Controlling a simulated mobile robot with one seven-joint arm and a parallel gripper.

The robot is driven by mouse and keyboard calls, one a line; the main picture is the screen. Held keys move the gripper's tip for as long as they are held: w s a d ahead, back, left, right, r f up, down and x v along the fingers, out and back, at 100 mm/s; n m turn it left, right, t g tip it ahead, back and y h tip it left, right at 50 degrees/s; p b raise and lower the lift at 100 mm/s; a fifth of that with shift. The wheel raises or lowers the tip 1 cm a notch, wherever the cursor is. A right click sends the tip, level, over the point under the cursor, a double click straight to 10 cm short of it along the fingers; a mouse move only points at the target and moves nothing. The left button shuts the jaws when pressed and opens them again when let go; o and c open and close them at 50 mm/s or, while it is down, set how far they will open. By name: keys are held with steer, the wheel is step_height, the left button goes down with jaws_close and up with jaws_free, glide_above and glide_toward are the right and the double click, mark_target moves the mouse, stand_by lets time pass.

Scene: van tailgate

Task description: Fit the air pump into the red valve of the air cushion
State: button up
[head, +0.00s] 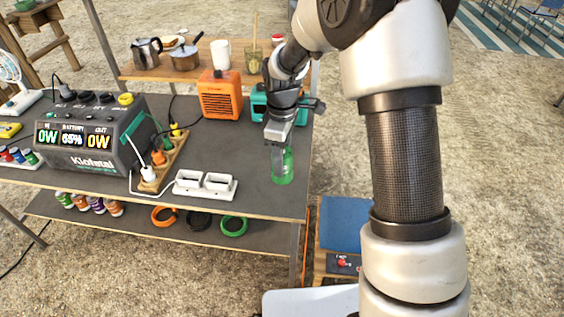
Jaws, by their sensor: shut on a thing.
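My gripper (281,150) points down over the right front corner of the dark table. It is shut on a green upright thing (284,167), which may be the air pump; the fingers hide part of it. I cannot tell whether its base touches the tabletop. A small red part (343,262), which may be the red valve, sits on a dark panel at lower right. A blue flat surface (345,222) beside it may be the air cushion; my arm hides its right side. The gripper is above and left of the red part, well apart from it.
A power station (88,137), a power strip (163,160) and a white double socket (205,184) with a cable stand left of my gripper. An orange heater (220,95) and a teal thing (259,105) stand behind it. A lower shelf (140,233) holds coiled rings.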

steer(key=s+d+p, duration=0.1)
steer(key=s+d, duration=0.1)
steer(key=d, duration=1.1)
steer(key=s+d+p, duration=0.2)
steer(key=s+d, duration=0.1)
steer(key=d, duration=1)
steer(key=s+d+p, duration=0.2)
steer(key=d, duration=1.1)
steer(key=shift+s+d, duration=0.35)
